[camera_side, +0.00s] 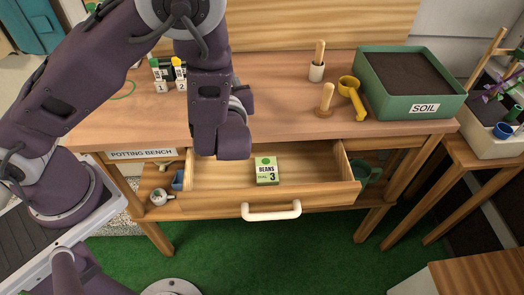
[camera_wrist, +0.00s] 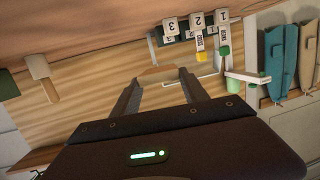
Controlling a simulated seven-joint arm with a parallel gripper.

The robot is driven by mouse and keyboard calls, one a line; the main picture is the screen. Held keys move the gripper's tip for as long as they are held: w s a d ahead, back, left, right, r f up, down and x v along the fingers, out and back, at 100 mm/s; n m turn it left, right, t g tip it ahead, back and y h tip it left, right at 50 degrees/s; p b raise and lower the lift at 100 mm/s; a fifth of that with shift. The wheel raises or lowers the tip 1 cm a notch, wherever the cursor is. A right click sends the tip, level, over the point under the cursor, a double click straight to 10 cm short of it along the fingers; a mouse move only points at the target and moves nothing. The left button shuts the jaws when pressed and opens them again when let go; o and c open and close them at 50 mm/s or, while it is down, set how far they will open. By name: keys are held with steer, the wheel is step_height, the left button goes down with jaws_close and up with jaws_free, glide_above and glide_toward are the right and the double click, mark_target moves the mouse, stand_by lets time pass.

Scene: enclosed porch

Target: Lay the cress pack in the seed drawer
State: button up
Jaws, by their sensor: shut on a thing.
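My gripper (camera_wrist: 157,88) is shut on a thin, flat thing with a tan edge, which I take for the cress pack (camera_wrist: 158,74); no label on it can be read. In the side view my gripper's purple body (camera_side: 221,140) hangs over the left back part of the open seed drawer (camera_side: 215,174). Its fingers and the held pack are hidden there. The wooden drawer is pulled out, with a white handle at its front. A green and cream beans pack (camera_side: 267,171), marked 3, stands or lies near the middle of the drawer.
A rack with numbered blocks (camera_side: 170,84) and small yellow and green items is at the bench's back left. A wooden dibber (camera_side: 325,102), a yellow scoop (camera_side: 352,97) and a green soil box (camera_side: 411,90) are to the right. The drawer's right side is clear.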

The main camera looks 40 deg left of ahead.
steer(key=shift+w+d+r+n+g+y, duration=0.2)
steer(key=shift+w+n+g+y, duration=0.1)
steer(key=shift+w+n+g, duration=0.15)
steer(key=shift+w+d+r+n+g+y, duration=0.15)
steer(key=shift+w+n+g+y, duration=0.15)
steer(key=shift+n+g, duration=0.15)
steer(key=shift+n+g+y, duration=0.3)
steer(key=shift+n+g, duration=0.2)
steer(key=shift+g, duration=0.2)
step_height(320, 180, down, 10)
steer(key=shift+r, duration=0.2)
